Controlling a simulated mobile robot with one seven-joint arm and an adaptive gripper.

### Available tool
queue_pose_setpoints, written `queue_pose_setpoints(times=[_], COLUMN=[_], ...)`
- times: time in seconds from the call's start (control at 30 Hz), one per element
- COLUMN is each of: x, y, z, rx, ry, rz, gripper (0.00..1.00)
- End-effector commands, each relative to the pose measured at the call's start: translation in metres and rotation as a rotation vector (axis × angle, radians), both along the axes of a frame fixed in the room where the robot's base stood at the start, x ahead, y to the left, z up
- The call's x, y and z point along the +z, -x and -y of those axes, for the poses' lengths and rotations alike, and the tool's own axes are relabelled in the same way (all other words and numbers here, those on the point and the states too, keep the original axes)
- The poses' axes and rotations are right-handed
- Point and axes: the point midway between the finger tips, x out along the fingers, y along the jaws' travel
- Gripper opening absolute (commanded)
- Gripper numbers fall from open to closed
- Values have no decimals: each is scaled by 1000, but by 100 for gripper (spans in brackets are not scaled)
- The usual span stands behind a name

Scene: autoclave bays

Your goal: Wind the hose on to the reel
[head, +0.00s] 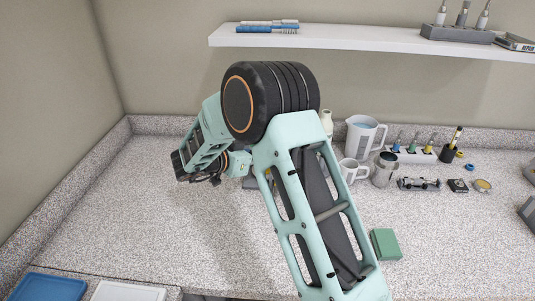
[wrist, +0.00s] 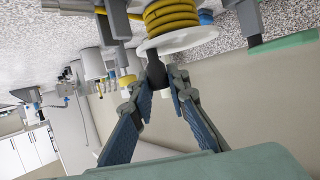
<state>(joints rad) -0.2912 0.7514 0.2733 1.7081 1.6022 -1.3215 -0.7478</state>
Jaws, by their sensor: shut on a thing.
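The reel shows at the top of the wrist view, with a white round flange (wrist: 185,40) and several turns of yellow hose (wrist: 170,14) around its core. A dark crank knob (wrist: 156,73) stands out from the flange. My gripper (wrist: 160,88) has its two fingers on either side of this knob, shut on it. In the head view my arm hides the reel, the hose and the fingertips. The loose end of the hose cannot be made out.
In the head view, a pitcher (head: 364,138), a white mug (head: 350,171) and a metal cup (head: 384,169) stand right of my arm. A green block (head: 385,244) lies nearer. A shelf (head: 375,40) hangs above.

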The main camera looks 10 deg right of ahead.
Motion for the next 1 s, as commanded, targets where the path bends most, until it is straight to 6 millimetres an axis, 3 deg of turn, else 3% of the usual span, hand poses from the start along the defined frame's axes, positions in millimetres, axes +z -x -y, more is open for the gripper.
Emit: queue_pose_setpoints(times=[0.07, 0.1, 0.27, 0.67, 1.0], x=[4, 4, 3, 5, 31], y=[-2, -2, -2, 4, 42], z=[-1, -1, -1, -7, -58], rx=[5, 5, 3, 3, 6], ry=[1, 1, 0, -1, 0], rz=[7, 7, 6, 3, 3], gripper=[0, 16, 33, 33, 33])
